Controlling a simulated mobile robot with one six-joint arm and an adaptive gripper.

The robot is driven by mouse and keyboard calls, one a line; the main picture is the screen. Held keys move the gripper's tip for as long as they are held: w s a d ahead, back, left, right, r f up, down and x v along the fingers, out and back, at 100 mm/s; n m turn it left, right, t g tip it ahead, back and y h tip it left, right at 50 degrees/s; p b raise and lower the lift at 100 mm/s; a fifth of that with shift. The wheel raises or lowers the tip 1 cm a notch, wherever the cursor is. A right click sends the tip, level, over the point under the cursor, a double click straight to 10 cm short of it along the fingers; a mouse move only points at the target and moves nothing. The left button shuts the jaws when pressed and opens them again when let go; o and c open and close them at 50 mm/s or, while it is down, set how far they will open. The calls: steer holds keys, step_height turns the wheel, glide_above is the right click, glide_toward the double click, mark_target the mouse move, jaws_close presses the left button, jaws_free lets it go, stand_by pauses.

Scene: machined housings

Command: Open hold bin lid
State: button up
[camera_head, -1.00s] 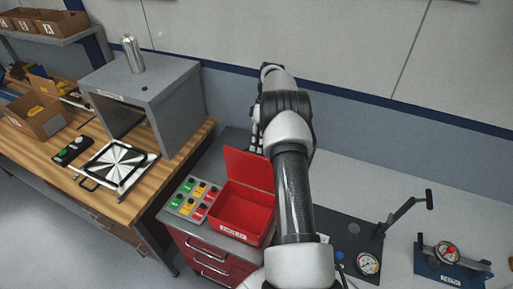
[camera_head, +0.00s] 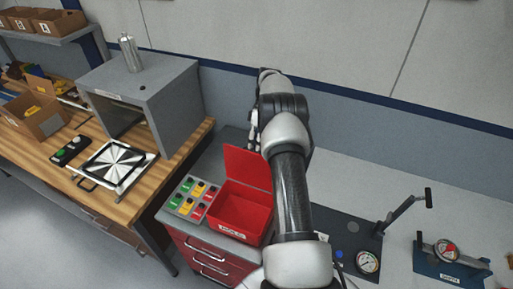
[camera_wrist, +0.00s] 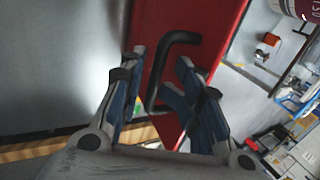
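The red hold bin (camera_head: 240,208) sits on the grey top of a red drawer cabinet, and its inside shows in the head view. Its red lid (camera_head: 247,167) stands raised at the back edge, tilted up. My gripper is mostly hidden behind my arm in the head view, just behind the lid. In the wrist view my gripper (camera_wrist: 161,60) has its blue-sided fingers apart. A black bent handle (camera_wrist: 160,72) on a red panel (camera_wrist: 200,35), apparently the lid, lies between the fingers. Contact with the handle cannot be told.
A panel of coloured tags (camera_head: 193,197) lies left of the bin. A grey box-shaped machine (camera_head: 150,95) stands on the wooden bench further left. A dark plate with a gauge (camera_head: 367,261) and a lever (camera_head: 405,207) is right of my arm. The wall is close behind.

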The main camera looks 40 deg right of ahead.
steer(key=shift+r, duration=0.1)
steer(key=shift+d+r, duration=0.1)
steer(key=shift+r, duration=0.15)
step_height(320, 180, up, 9)
steer(key=shift+r, duration=0.2)
stand_by(0.4)
